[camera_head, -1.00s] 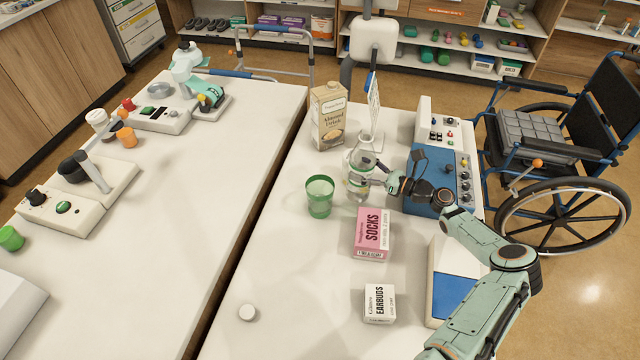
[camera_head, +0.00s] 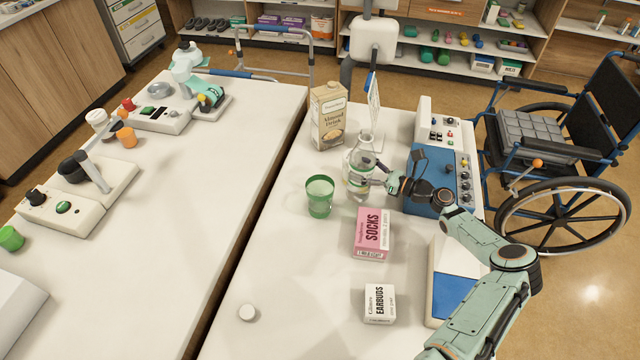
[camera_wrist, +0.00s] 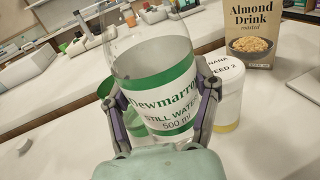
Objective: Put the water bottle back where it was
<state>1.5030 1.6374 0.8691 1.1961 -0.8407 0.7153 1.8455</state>
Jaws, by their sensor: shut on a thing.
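The clear water bottle (camera_head: 359,168) has a green and white label and stands roughly upright at the middle of the right table. Its label reads "Dewmarro, Still Water, 500 ml" in the wrist view (camera_wrist: 158,98). My gripper (camera_head: 368,176) reaches it from the right and is shut on it; in the wrist view one finger lies on each side of the bottle. I cannot tell whether the bottle's base touches the table. Its top is cut off in the wrist view.
A green cup (camera_head: 319,196) stands close left of the bottle. An almond drink carton (camera_head: 328,116) is behind, and a white tub (camera_wrist: 228,92) stands near the bottle. A socks box (camera_head: 371,235) and an earbuds box (camera_head: 379,304) are in front. A white cap (camera_head: 247,313) lies front left, with clear table around it.

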